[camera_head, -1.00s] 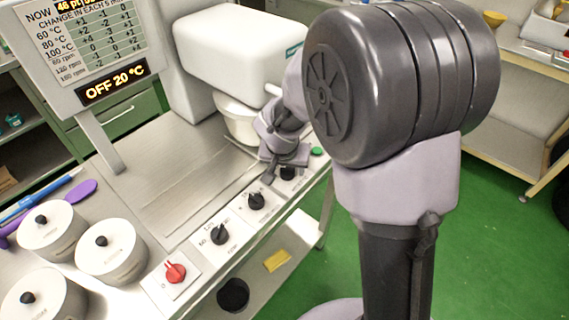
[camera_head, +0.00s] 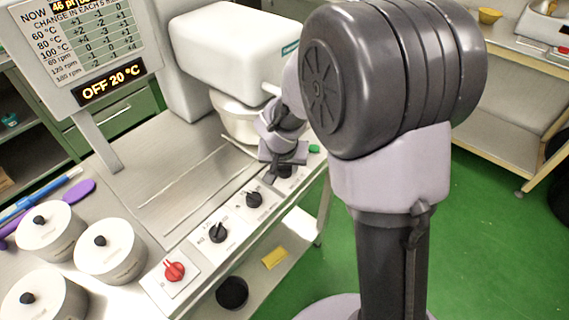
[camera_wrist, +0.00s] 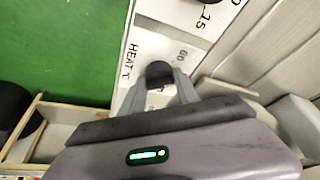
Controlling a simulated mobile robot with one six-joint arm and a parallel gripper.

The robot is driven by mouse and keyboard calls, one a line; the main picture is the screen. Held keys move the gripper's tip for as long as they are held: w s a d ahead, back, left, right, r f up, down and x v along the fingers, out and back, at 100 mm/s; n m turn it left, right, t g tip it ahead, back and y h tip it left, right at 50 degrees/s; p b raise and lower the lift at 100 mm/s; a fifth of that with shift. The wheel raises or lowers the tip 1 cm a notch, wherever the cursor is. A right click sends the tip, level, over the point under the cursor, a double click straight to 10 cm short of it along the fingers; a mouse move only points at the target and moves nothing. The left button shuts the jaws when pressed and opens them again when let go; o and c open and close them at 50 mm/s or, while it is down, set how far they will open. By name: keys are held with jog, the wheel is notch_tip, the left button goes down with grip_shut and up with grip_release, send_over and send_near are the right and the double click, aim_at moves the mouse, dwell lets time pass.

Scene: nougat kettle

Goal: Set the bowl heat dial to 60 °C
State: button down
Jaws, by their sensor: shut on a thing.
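The bowl heat dial is a dark round knob (camera_wrist: 158,72) on a white plate marked HEAT °C, with a 60 mark beside it in the wrist view. My gripper (camera_wrist: 160,84) is shut on this knob, one grey finger on each side. In the head view the dial (camera_head: 286,171) is the far one in the row of knobs, partly hidden by my gripper (camera_head: 277,172). The display (camera_head: 112,83) reads OFF 20 °C. The dial's pointer direction cannot be made out.
Along the front edge are two more black knobs (camera_head: 254,199) (camera_head: 218,233) and a red switch (camera_head: 174,271). A green button (camera_head: 314,149) sits just beyond my gripper. The white machine head (camera_head: 235,50) overhangs the bowl (camera_head: 238,120). Lidded white pots (camera_head: 110,255) stand at left.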

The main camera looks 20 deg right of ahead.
jog(key=n+p, duration=0.2)
jog(key=p, duration=0.1)
jog(key=shift+s+r+y, duration=0.1)
jog(key=shift+r+y, duration=0.25)
jog(key=shift+y, duration=0.05)
jog(key=n+p, duration=0.1)
jog(key=p, duration=0.5)
jog(key=shift+d+r+n+y, duration=0.1)
jog(key=shift+r+n+y, duration=0.1)
jog(key=shift+n+y, duration=0.2)
jog(key=n+p, duration=0.1)
jog(key=p, duration=0.4)
jog(key=shift+f, duration=0.15)
jog(key=shift+f+p, duration=0.2)
jog(key=shift+p, duration=0.5)
jog(key=shift+f+n+y, duration=0.15)
jog(key=shift+n+y, duration=0.15)
jog(key=c, duration=0.9)
grip_release()
